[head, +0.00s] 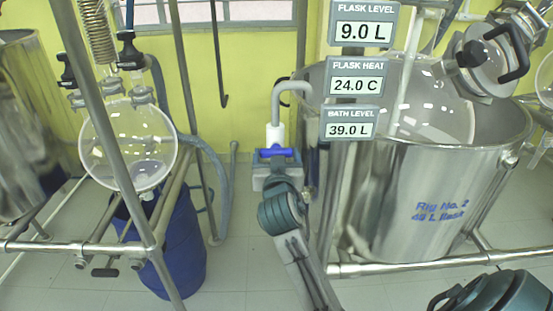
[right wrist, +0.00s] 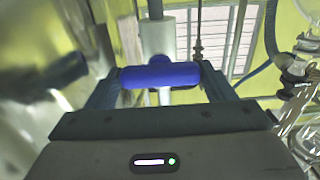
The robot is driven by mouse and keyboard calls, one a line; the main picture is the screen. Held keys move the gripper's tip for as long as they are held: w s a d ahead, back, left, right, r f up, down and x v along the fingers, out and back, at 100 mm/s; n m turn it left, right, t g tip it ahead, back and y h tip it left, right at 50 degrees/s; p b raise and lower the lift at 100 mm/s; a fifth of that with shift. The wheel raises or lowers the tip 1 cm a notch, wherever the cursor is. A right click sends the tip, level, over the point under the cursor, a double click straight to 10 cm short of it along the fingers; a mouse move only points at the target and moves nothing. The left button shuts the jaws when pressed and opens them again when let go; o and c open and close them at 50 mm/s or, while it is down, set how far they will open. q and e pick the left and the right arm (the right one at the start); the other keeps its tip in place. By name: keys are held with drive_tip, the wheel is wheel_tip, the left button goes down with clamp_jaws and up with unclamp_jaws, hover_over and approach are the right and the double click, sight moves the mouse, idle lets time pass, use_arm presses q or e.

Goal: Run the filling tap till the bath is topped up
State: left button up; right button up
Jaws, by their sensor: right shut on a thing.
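The filling tap has a blue handle (head: 276,153) below a white body and a grey curved spout (head: 290,88) that bends over the rim of the steel bath (head: 440,190). My right gripper (head: 277,162) is shut on the blue handle. In the right wrist view the handle (right wrist: 160,75) lies crosswise between the two fingers. The bath level display (head: 350,123) reads 39.0 L. The bath carries blue lettering, "Rig No. 2", with a smaller line below. Whether water runs from the spout cannot be made out. My left gripper is not in view.
A glass flask (head: 430,105) sits in the bath. Displays above read flask level 9.0 L (head: 364,24) and flask heat 24.0 C (head: 357,77). At left, a round glass flask (head: 128,145) hangs in a steel frame above a blue drum (head: 180,250). Steel rails surround the bath.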

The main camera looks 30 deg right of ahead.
idle(0.4)
drive_tip(key=o, duration=1)
